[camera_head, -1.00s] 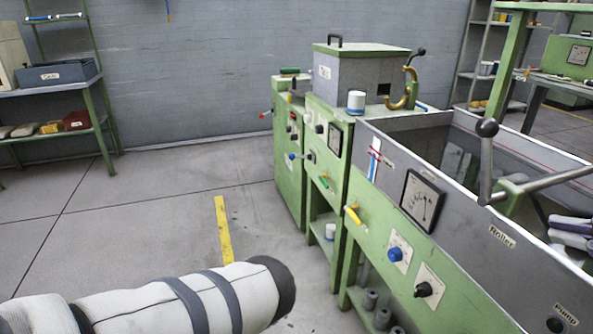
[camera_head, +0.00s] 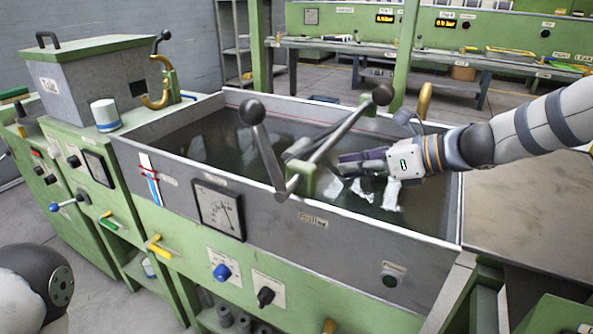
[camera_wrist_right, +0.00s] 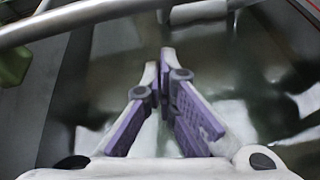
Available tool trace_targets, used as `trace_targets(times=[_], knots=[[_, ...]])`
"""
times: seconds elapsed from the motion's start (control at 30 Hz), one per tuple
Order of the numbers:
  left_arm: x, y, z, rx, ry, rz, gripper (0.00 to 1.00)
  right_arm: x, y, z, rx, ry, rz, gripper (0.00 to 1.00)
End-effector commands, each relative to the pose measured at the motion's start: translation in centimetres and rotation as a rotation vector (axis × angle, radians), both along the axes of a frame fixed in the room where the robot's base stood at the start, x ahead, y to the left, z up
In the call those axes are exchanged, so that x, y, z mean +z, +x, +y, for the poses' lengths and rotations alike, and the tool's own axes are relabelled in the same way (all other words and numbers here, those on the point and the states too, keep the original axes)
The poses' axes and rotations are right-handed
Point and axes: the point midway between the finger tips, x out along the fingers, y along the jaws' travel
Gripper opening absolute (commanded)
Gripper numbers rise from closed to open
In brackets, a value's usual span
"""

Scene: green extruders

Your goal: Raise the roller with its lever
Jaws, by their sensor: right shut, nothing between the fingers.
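The roller lever (camera_head: 265,150) is a grey arm with a black ball knob (camera_head: 251,112), standing over the near wall of the tank (camera_head: 215,165), by the "Roller" label (camera_head: 313,220). It joins a grey bar (camera_head: 335,135) that runs across the tank to another black knob, beside a green bracket (camera_head: 303,178). My right gripper (camera_head: 343,165) is shut and empty, over the tank and right of the bracket, apart from the ball knob. In the right wrist view its fingers (camera_wrist_right: 158,65) point towards the grey bar (camera_wrist_right: 90,18). The roller itself is not clearly visible. My left gripper is out of view.
The tank holds dark, reflective liquid. A grey box (camera_head: 95,75) with a brass hook (camera_head: 158,92) stands left. A flat grey top (camera_head: 520,205) lies right.

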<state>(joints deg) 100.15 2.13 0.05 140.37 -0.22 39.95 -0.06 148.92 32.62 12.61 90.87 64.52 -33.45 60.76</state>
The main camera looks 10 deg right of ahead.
Motion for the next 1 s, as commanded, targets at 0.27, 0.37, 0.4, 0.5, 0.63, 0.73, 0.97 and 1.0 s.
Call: trace_targets(times=[0.27,0.37,0.4,0.5,0.63,0.73,0.97,1.0], knots=[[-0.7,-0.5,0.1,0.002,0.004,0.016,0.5,-1.4,1.2,1.6,0.004,-0.002,0.004,0.0],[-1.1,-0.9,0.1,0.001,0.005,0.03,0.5,-2.5,2.4,3.1,0.005,-0.003,0.004,0.0],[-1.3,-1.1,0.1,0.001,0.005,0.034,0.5,-2.9,2.8,3.7,0.004,-0.002,0.006,0.0],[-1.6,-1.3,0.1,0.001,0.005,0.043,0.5,-3.6,4.0,5.0,0.003,-0.004,0.004,0.0],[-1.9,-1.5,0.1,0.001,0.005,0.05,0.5,-4.2,5.0,6.3,0.003,-0.002,0.001,0.0],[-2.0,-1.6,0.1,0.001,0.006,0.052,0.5,-4.4,5.5,6.8,0.003,-0.002,0.0,0.0],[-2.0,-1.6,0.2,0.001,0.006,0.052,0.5,-4.4,5.7,7.0,0.002,-0.001,-0.003,0.0],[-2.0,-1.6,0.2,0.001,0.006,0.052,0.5,-4.4,5.6,7.0,0.002,-0.001,-0.003,0.0]])
